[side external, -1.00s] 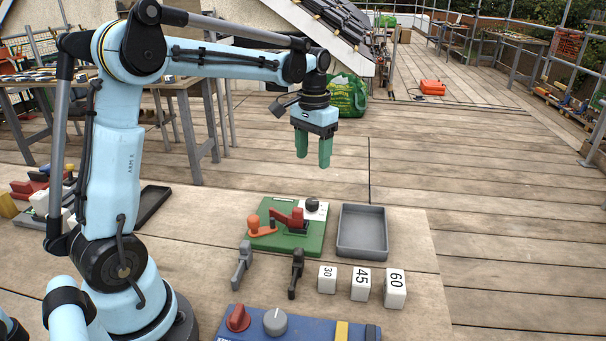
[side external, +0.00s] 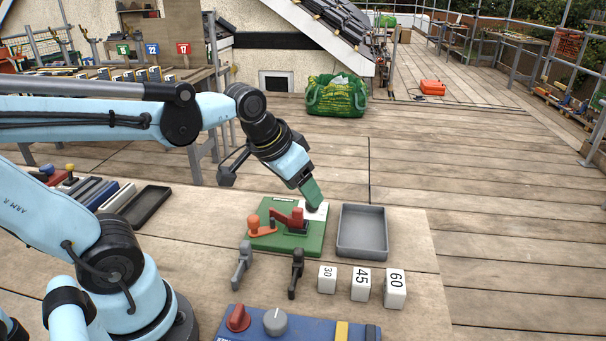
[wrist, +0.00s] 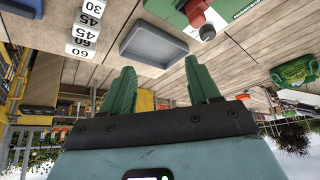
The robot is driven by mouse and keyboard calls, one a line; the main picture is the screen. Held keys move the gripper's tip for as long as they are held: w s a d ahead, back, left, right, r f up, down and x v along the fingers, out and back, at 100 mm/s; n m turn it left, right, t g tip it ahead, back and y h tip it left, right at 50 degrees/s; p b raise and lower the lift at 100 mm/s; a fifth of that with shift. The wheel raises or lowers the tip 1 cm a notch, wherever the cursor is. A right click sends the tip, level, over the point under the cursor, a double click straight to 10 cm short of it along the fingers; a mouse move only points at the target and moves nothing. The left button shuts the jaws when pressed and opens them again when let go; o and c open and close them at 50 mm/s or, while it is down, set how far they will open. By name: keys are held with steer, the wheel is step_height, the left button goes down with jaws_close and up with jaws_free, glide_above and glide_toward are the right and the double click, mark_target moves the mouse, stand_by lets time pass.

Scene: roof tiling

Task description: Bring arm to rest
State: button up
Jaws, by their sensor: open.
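My gripper (side external: 314,195) has green fingers and is tilted down to the right in the side view. It appears over the back right part of the green board (side external: 287,240), hiding much of the board's white panel and knob. In the wrist view my gripper (wrist: 162,92) has its two fingers spread apart with nothing between them. The wrist view also shows the green board (wrist: 180,7) at the top.
A grey tray (side external: 362,232) lies right of the board. White blocks marked 30 (side external: 327,280), 45 (side external: 361,284) and 60 (side external: 395,289) stand in front. A blue control box (side external: 300,326) is at the near edge. The deck behind is clear up to a green bag (side external: 337,95).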

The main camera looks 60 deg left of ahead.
steer(key=shift+s+d+f+t, duration=0.35)
steer(key=shift+s+d+f, duration=0.15)
steer(key=shift+s, duration=0.1)
steer(key=shift+s+d+f+t, duration=0.35)
steer(key=shift+s+f, duration=0.1)
steer(key=shift+s, duration=0.15)
